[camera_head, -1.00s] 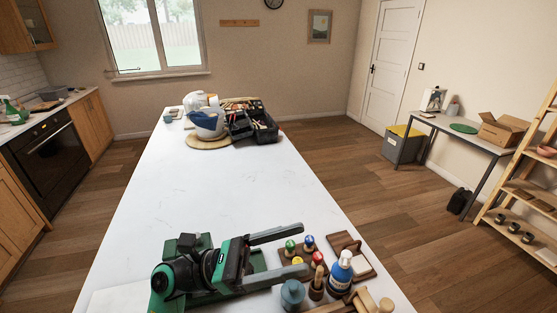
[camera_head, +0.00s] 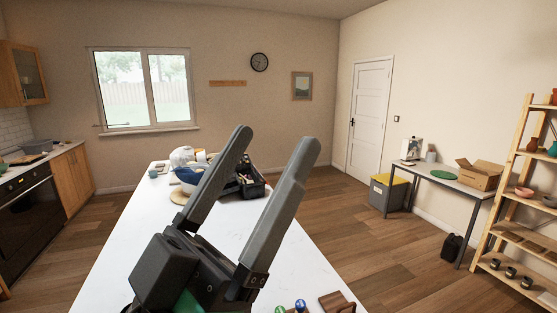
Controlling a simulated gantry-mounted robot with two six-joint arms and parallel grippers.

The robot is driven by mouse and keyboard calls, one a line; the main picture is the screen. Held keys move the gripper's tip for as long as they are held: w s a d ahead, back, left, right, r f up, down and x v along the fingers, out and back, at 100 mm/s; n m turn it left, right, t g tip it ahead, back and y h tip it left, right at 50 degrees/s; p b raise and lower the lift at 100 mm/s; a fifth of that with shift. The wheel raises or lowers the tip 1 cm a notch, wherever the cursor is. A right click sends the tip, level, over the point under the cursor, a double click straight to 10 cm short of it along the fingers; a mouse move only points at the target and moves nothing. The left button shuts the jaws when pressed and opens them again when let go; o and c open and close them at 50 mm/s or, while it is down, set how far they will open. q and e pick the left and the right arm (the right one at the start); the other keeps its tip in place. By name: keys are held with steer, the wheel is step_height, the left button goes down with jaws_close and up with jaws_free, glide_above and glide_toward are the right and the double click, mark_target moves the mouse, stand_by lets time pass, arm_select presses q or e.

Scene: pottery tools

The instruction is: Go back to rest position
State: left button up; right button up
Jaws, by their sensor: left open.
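My left gripper (camera_head: 268,142) is large in the middle of the head view, raised above the white table (camera_head: 120,285). Its two grey fingers point up and away, spread apart with nothing between them. It hides much of the table's middle and part of the things at the far end. My right gripper is not in view. At the bottom edge, the tops of a green-topped tool (camera_head: 280,309) and a blue-topped tool (camera_head: 300,305) show beside a brown wooden piece (camera_head: 337,302).
A blue and white bowl (camera_head: 187,176) and a black toolbox (camera_head: 254,188) stand at the table's far end. A side table (camera_head: 445,181) with a cardboard box (camera_head: 480,174) and a wooden shelf (camera_head: 497,205) stand right. The floor between is mostly clear.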

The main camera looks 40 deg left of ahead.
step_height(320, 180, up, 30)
steer(key=p, duration=2.9)
steer(key=shift+p, duration=0.35)
